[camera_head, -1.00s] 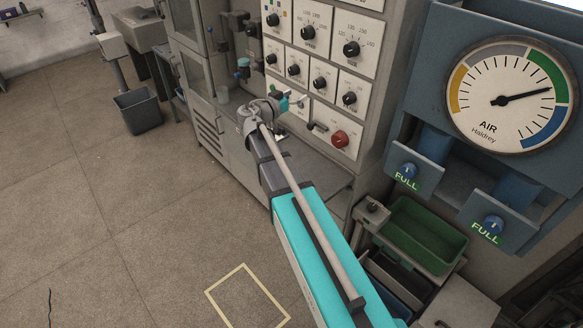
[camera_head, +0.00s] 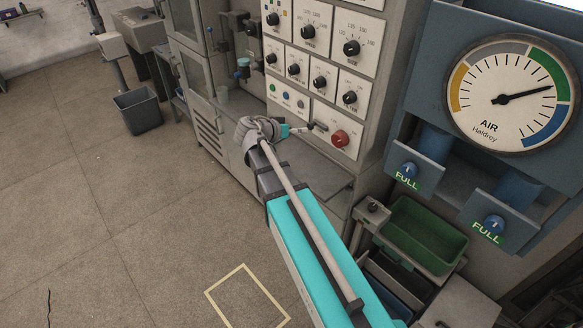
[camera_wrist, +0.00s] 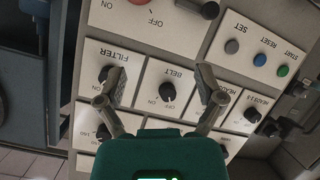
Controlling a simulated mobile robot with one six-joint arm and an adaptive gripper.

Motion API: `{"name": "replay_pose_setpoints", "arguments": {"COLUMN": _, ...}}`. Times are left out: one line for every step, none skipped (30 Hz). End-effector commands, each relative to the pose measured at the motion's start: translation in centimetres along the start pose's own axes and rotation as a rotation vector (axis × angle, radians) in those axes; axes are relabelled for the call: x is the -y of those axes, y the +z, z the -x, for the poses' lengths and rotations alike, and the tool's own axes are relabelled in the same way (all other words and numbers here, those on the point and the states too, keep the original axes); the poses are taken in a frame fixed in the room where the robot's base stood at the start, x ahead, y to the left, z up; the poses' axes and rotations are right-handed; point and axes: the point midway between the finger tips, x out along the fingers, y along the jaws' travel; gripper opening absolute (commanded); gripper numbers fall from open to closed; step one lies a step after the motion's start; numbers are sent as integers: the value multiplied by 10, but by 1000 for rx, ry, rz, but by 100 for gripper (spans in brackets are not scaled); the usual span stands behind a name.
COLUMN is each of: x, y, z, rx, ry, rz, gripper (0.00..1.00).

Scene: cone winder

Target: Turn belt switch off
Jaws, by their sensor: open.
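The belt switch (camera_wrist: 168,92) is a black rotary knob on a white plate marked BELT in the wrist view. I cannot tell which way its pointer faces. It also shows in the head view (camera_head: 319,83), in the lower knob row of the panel. My gripper (camera_wrist: 163,80) is open and empty, with one finger on each side of the belt plate in the wrist picture. The fingers appear apart from the panel. In the head view my gripper (camera_head: 303,128) is below the knob row, near the black handle (camera_head: 319,126).
The filter knob (camera_wrist: 105,73) is beside the belt plate. Set, reset and start buttons (camera_wrist: 259,60) and a red knob (camera_head: 340,139) share the panel. A grey ledge (camera_head: 320,172) juts out below. A green bin (camera_head: 427,232) stands at the lower right.

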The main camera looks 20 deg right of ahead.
Motion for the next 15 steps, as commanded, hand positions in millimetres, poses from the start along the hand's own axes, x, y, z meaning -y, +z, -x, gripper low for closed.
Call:
{"name": "replay_pose_setpoints", "arguments": {"x": -3, "y": 8, "z": 0, "rx": 27, "ry": -7, "rz": 17, "gripper": 87}}
{"name": "replay_pose_setpoints", "arguments": {"x": -3, "y": 12, "z": 1, "rx": 45, "ry": -13, "rz": 28, "gripper": 87}}
{"name": "replay_pose_setpoints", "arguments": {"x": -4, "y": 18, "z": 1, "rx": 67, "ry": -20, "rz": 44, "gripper": 87}}
{"name": "replay_pose_setpoints", "arguments": {"x": -5, "y": 22, "z": 1, "rx": 83, "ry": -27, "rz": 56, "gripper": 87}}
{"name": "replay_pose_setpoints", "arguments": {"x": -5, "y": 26, "z": 2, "rx": 100, "ry": -34, "rz": 67, "gripper": 87}}
{"name": "replay_pose_setpoints", "arguments": {"x": -6, "y": 31, "z": 2, "rx": 121, "ry": -42, "rz": 83, "gripper": 87}}
{"name": "replay_pose_setpoints", "arguments": {"x": -6, "y": 36, "z": 3, "rx": 138, "ry": -49, "rz": 94, "gripper": 87}}
{"name": "replay_pose_setpoints", "arguments": {"x": -7, "y": 40, "z": 4, "rx": 155, "ry": -57, "rz": 107, "gripper": 87}}
{"name": "replay_pose_setpoints", "arguments": {"x": -8, "y": 45, "z": 4, "rx": 176, "ry": -66, "rz": 123, "gripper": 87}}
{"name": "replay_pose_setpoints", "arguments": {"x": -8, "y": 49, "z": 5, "rx": 193, "ry": -75, "rz": 134, "gripper": 87}}
{"name": "replay_pose_setpoints", "arguments": {"x": -8, "y": 53, "z": 6, "rx": 208, "ry": -83, "rz": 147, "gripper": 87}}
{"name": "replay_pose_setpoints", "arguments": {"x": -9, "y": 59, "z": 7, "rx": 229, "ry": -95, "rz": 162, "gripper": 87}}
{"name": "replay_pose_setpoints", "arguments": {"x": -9, "y": 63, "z": 8, "rx": 245, "ry": -105, "rz": 175, "gripper": 87}}
{"name": "replay_pose_setpoints", "arguments": {"x": -10, "y": 67, "z": 9, "rx": 260, "ry": -113, "rz": 186, "gripper": 87}}
{"name": "replay_pose_setpoints", "arguments": {"x": -10, "y": 72, "z": 11, "rx": 281, "ry": -126, "rz": 203, "gripper": 87}}
